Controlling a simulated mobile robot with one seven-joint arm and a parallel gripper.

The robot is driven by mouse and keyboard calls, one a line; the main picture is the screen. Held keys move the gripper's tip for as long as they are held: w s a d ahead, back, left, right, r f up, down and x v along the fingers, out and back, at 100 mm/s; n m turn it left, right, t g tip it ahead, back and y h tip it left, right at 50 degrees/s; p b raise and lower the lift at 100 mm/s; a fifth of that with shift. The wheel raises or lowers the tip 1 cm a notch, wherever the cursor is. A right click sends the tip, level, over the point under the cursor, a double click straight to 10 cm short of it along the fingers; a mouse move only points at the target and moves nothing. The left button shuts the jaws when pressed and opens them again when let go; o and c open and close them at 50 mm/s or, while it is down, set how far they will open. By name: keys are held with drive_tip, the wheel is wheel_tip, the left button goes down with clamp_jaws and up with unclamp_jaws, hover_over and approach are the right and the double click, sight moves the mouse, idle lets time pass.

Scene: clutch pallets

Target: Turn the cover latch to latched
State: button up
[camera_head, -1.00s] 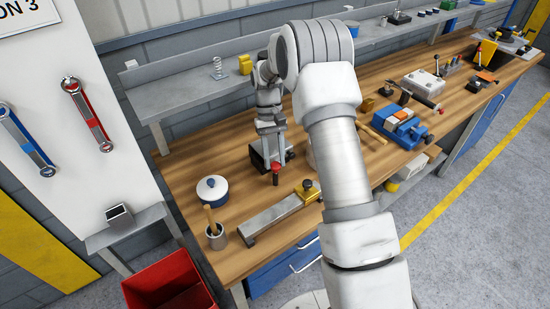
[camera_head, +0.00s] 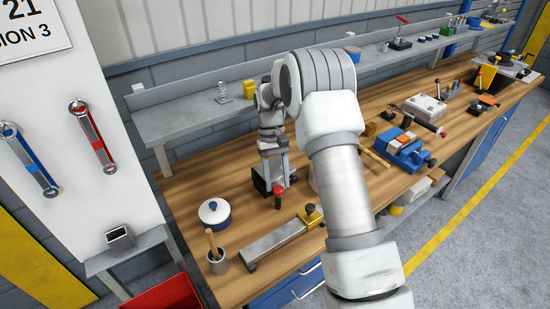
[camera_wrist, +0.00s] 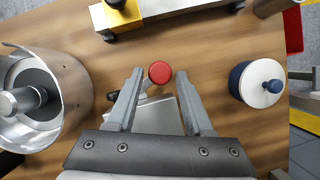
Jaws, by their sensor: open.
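A device with a round red knob (camera_head: 278,190) on a dark lever stands on the bench; I take it as the cover latch, though its setting cannot be told. In the wrist view the red knob (camera_wrist: 159,72) lies between and slightly beyond my fingertips, with a grey plate (camera_wrist: 160,116) behind it. My gripper (camera_head: 276,180) points down over the device's dark body (camera_head: 260,184). In the wrist view my gripper (camera_wrist: 159,80) is open and empty, one finger on each side of the knob, with gaps showing. The lever's lower part is partly hidden.
A blue-and-white lidded pot (camera_head: 214,212) and a cup with a wooden handle (camera_head: 217,261) stand to the left. A grey bar with a yellow block (camera_head: 280,240) lies in front. A metal cylinder (camera_wrist: 72,85) is close by in the wrist view. Bare wood lies between them.

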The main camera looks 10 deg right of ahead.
drive_tip(key=v, duration=1.7)
drive_tip(key=shift+s, duration=0.1)
